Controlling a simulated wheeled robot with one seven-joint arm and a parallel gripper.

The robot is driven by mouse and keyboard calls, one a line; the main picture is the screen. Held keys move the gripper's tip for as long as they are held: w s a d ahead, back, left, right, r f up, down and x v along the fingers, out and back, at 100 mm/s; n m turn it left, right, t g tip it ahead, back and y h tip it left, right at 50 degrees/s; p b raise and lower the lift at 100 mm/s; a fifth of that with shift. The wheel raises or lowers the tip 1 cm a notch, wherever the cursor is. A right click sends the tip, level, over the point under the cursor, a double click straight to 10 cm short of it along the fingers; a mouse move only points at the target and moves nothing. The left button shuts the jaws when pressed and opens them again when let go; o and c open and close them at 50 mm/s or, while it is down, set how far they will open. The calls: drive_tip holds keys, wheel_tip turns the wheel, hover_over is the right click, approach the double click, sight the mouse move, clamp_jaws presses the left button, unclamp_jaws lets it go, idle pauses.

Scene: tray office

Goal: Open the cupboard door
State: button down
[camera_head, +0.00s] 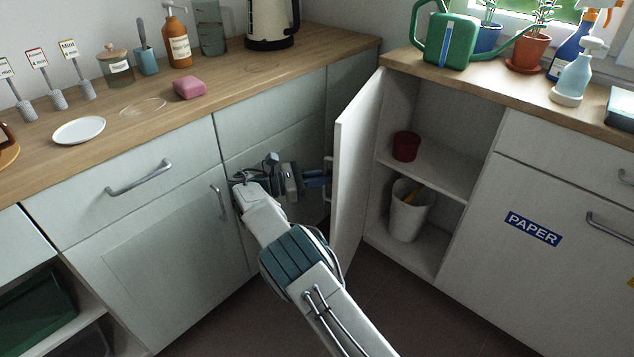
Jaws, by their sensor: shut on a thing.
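The cupboard door (354,165) is white and stands swung well open on the left side of its cupboard, seen nearly edge-on. The open cupboard (440,104) shows two shelf levels, with a red pot (405,146) above and a white bin (408,214) holding something yellow below. My gripper (326,179) is at the far face of the door, on its left, shut on the door handle (328,165). The door edge hides part of the handle and fingertips.
The left counter's drawers and doors (160,240) stand close to my arm. A drawer front labelled PAPER (532,229) is right of the opening. A green watering can (452,42) stands on the right counter (500,82). Floor (390,290) before the cupboard is clear.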

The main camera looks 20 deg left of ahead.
drive_tip(key=shift+w+d+r, duration=0.2)
drive_tip(key=shift+w, duration=0.2)
drive_tip(key=c, duration=1.8)
unclamp_jaws()
drive_tip(key=shift+c, duration=0.2)
drive_tip(key=o, duration=0.3)
drive_tip(key=shift+w+d+f, duration=0.15)
drive_tip(key=shift+w+d, duration=0.1)
drive_tip(key=shift+d, duration=0.05)
drive_tip(key=shift+o, duration=0.2)
drive_tip(key=shift+s+a+f, duration=0.1)
drive_tip(key=shift+s+a, duration=0.25)
drive_tip(key=shift+a, duration=0.05)
